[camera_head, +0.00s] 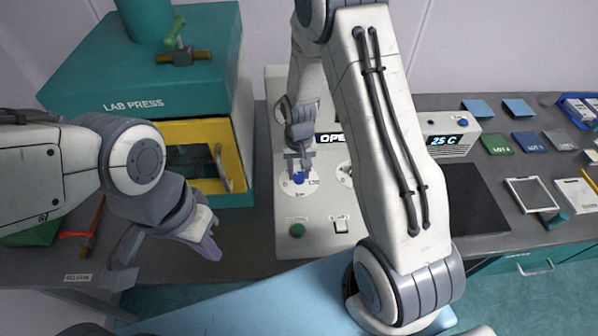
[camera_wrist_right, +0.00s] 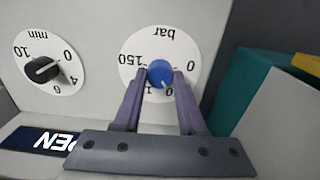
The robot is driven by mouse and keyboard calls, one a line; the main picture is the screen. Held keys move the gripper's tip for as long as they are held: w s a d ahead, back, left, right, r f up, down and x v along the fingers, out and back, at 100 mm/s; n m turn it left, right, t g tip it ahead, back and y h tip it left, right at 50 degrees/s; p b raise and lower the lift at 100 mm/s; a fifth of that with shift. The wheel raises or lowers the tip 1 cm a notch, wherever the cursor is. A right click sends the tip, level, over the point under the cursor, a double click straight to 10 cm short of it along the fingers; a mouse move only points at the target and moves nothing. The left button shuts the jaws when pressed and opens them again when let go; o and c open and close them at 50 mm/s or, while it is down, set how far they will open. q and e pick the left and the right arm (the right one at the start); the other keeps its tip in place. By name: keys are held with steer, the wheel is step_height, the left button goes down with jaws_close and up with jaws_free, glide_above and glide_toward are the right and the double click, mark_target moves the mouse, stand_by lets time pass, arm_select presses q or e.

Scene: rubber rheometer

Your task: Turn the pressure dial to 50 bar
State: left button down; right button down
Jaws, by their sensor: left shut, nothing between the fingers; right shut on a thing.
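The pressure dial (camera_wrist_right: 168,36) is a white round face marked "bar", seen upside down in the right wrist view, with a blue knob (camera_wrist_right: 160,73) at its centre. "150" and "0" show at its sides; the other numbers are partly hidden by the fingers and knob. A small pale mark shows on the knob's lower edge. My right gripper (camera_wrist_right: 158,82) is shut on the knob, a finger on each side. In the head view the right gripper (camera_head: 299,162) is in front of the dial (camera_head: 298,189). My left gripper (camera_head: 209,246) is shut and empty, before the bench at lower left.
A "min" dial (camera_wrist_right: 46,70) with a black knob sits beside the pressure dial. A green button (camera_head: 297,230) and a switch (camera_head: 341,225) are below. The teal lab press (camera_head: 130,80) stands left; a 25 C display (camera_head: 447,140) stands right.

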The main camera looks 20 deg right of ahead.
mark_target(299, 175)
steer(key=shift+m, duration=0.4)
steer(key=shift+c, duration=2.4)
jaws_free()
steer(key=shift+r, duration=0.1)
step_height(299, 175, up, 10)
steer(key=b, duration=0.2)
steer(key=shift+r, duration=0.2)
steer(key=s+a+r+n+b, duration=0.1)
steer(key=s+a+r+n, duration=0.4)
steer(key=s+a, duration=0.45)
steer(key=s+a+n, duration=0.2)
steer(key=s+n, duration=0.1)
steer(key=s, duration=0.4)
steer(key=s+a+r+n+y+b, duration=0.1)
steer(key=s+a+n, duration=0.1)
steer(key=s, duration=0.5)
steer(key=shift+s+a+r+n, duration=0.25)
steer(key=shift+n, duration=0.35)
